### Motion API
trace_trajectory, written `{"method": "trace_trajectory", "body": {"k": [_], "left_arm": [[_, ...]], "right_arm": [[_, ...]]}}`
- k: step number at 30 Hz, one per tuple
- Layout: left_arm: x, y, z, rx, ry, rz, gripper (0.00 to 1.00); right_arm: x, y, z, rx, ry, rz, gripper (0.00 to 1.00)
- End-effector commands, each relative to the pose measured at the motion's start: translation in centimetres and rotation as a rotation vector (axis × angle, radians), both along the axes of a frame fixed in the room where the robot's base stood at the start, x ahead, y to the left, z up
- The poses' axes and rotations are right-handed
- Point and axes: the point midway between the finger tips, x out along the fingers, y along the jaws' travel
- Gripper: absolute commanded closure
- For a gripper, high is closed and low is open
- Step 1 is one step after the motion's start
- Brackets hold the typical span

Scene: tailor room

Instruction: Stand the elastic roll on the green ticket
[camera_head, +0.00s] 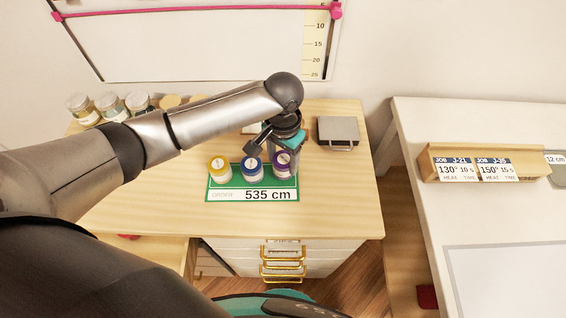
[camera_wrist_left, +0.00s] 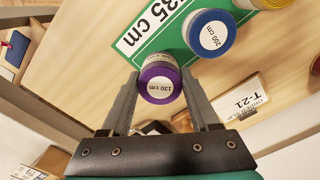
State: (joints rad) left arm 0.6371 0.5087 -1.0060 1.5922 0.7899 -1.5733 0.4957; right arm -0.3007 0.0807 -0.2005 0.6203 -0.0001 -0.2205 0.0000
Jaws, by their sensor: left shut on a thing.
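The purple elastic roll (camera_head: 283,165), labelled 130 cm in the left wrist view (camera_wrist_left: 158,84), is upright between the fingers of my left gripper (camera_wrist_left: 159,80), which is shut on it. In the head view the left gripper (camera_head: 285,150) is partly hidden by its wrist. The purple roll is at the right end of the green ticket (camera_head: 222,195), which reads 535 cm. Whether its base touches the ticket is hidden. A blue roll (camera_head: 253,170), labelled 200 cm in the wrist view (camera_wrist_left: 208,34), and a yellow roll (camera_head: 220,170) stand on the ticket to its left. My right gripper is not in view.
A grey-lidded box (camera_head: 338,130) with a handle sits on the wooden table (camera_head: 340,200) right of my gripper. Several jars (camera_head: 110,104) stand at the back left. A T-21 card (camera_wrist_left: 243,101) is near the gripper. The table's front right is clear.

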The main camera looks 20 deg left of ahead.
Motion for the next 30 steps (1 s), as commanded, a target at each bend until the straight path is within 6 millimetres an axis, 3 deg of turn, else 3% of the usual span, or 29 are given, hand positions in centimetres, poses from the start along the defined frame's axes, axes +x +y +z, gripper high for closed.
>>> {"method": "trace_trajectory", "body": {"k": [4,15,16,24,30], "left_arm": [[0.0,0.0,-1.6,0.000,0.001,0.000,0.92],[0.0,-0.1,-1.9,-0.001,0.000,0.001,0.92],[0.0,-0.1,-2.0,-0.001,0.000,0.000,0.37],[0.0,0.0,-1.9,-0.001,0.000,0.000,0.08],[0.0,0.0,-1.9,0.000,0.000,0.000,0.08]], "right_arm": [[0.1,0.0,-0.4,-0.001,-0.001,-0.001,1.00],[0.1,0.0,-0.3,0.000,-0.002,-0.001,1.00],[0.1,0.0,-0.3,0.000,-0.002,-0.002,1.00],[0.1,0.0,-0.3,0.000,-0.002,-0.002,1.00],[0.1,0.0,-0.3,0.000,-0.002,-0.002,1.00]]}}
